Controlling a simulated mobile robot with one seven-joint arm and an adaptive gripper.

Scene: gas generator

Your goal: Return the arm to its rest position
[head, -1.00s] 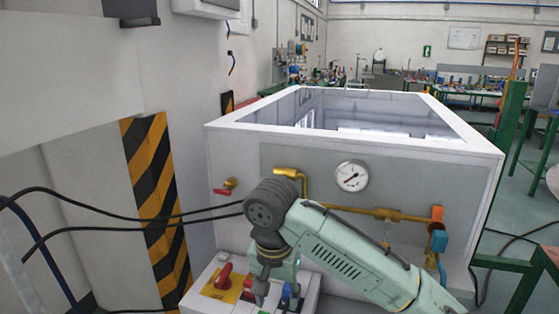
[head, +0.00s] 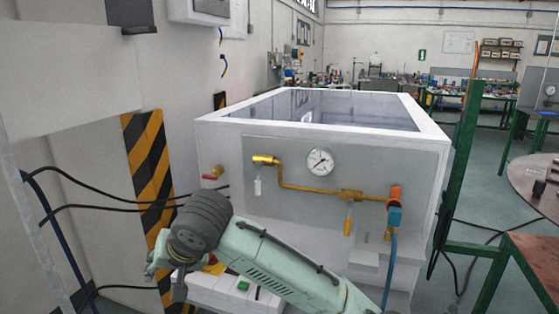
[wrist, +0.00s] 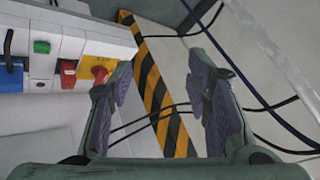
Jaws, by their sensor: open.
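My gripper (wrist: 160,100) shows in the wrist view with its two purple-padded fingers spread apart and nothing between them. In the head view my green arm reaches in from the bottom, and its dark round wrist joint hides part of the control box (head: 225,290). In the wrist view the control box (wrist: 75,50) is at the upper left, with a red switch on a yellow plate (wrist: 97,68) close to the left finger. I cannot tell whether they touch.
The white generator cabinet (head: 425,155) carries a gauge (head: 320,161), brass pipe (head: 320,190) and red valve (head: 213,173). A striped post (head: 150,165) and black cables (head: 90,208) are at the left. A green frame (head: 465,170) and round table (head: 535,185) are at the right.

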